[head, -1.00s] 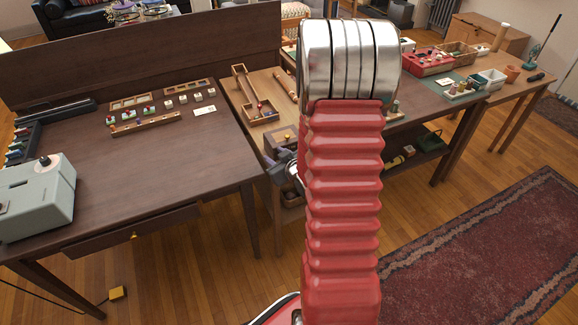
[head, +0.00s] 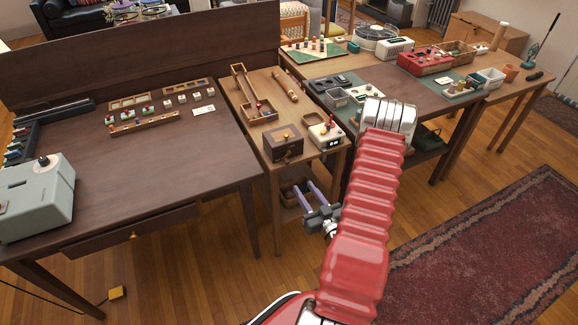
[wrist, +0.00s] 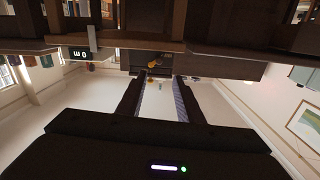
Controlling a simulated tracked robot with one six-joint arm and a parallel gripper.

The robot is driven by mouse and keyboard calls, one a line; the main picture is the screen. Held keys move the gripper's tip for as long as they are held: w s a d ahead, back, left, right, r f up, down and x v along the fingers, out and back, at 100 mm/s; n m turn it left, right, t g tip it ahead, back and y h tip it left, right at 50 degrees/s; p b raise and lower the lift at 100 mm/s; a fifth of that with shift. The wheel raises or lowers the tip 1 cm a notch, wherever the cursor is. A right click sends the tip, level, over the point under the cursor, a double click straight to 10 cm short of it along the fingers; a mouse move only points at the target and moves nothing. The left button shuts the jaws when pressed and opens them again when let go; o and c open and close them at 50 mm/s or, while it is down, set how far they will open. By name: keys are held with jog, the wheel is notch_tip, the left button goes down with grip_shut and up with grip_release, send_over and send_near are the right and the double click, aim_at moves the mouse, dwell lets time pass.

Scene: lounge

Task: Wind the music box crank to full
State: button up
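The music box appears to be the dark brown wooden box (head: 283,147) at the front of the narrow middle table, with a small brass-coloured part on its front. In the wrist view, which looks upside down, a dark box (wrist: 215,66) shows with a brass-coloured part (wrist: 155,66) near my fingertips. I cannot tell whether that part is the crank. My gripper (head: 306,187) is in front of and below the box in the head view. Its two purple-grey fingers are apart with nothing between them. It also shows in the wrist view (wrist: 160,77).
A cream device (head: 325,134) with a red knob and a display stands right beside the box. A wooden tray (head: 262,117) lies behind. A lower shelf holds a brown bin (head: 292,190) behind my fingers. The floor (head: 220,285) in front is clear.

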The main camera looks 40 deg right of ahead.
aim_at(288, 164)
jog(key=shift+s, duration=0.2)
jog(key=shift+w, duration=0.15)
jog(key=x, duration=1.3)
jog(key=shift+w+d, duration=0.15)
jog(key=shift+w, duration=0.1)
grip_shut()
